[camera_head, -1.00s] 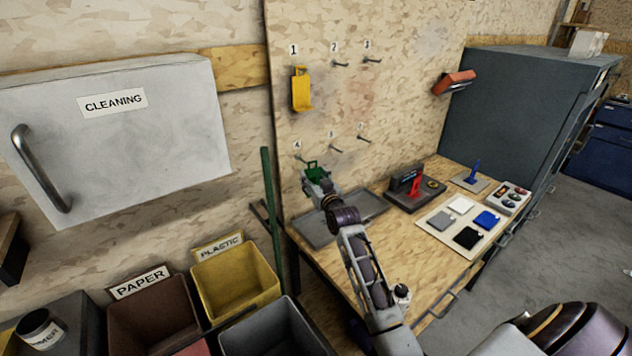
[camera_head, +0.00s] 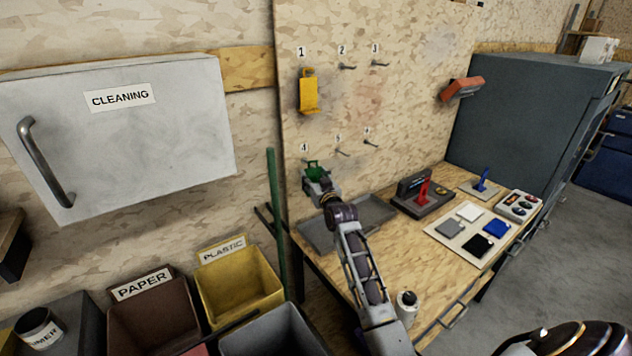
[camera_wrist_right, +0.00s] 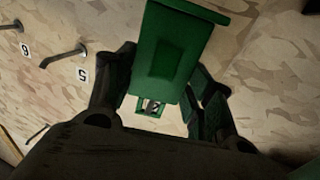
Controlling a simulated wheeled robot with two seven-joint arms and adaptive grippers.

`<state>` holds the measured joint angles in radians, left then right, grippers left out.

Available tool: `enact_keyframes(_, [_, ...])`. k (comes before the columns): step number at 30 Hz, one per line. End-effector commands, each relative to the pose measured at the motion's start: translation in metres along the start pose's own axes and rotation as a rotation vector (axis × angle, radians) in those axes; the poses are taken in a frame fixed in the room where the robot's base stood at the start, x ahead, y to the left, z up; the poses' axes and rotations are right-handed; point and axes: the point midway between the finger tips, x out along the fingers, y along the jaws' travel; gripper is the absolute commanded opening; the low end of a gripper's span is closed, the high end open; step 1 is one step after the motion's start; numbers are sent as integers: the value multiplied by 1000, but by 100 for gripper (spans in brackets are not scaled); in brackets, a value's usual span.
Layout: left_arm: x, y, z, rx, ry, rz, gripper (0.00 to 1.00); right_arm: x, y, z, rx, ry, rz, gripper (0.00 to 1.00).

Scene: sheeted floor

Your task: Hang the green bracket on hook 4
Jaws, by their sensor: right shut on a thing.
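The green bracket (camera_head: 312,167) is in my right gripper (camera_head: 317,178), just below the number 4 label (camera_head: 304,147) on the wooden board. In the right wrist view the green bracket (camera_wrist_right: 172,55) fills the upper middle, between the fingers of my right gripper (camera_wrist_right: 160,90). Hook 4 cannot be made out; the bracket or gripper may cover it. I cannot tell whether the bracket touches the hook. My left gripper is not in view.
A yellow bracket (camera_head: 308,93) hangs on hook 1. Hook 5 (camera_head: 342,153) sticks out beside my right gripper and shows in the wrist view (camera_wrist_right: 63,56). Hooks 2 (camera_head: 348,67) and 3 (camera_head: 380,64) are empty. A grey tray (camera_head: 372,211) lies on the bench below.

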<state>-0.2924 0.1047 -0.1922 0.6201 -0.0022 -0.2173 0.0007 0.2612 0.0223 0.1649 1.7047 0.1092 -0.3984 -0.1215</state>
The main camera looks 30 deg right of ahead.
Motion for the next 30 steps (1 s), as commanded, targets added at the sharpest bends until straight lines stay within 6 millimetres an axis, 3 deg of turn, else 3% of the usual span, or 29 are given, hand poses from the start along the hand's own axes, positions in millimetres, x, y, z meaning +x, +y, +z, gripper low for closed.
enact_keyframes(16, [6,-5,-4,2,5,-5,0,17,-4,5,-1,2,0,24])
enact_keyframes(30, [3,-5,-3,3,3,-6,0,19,-5,8,-1,3,0,24])
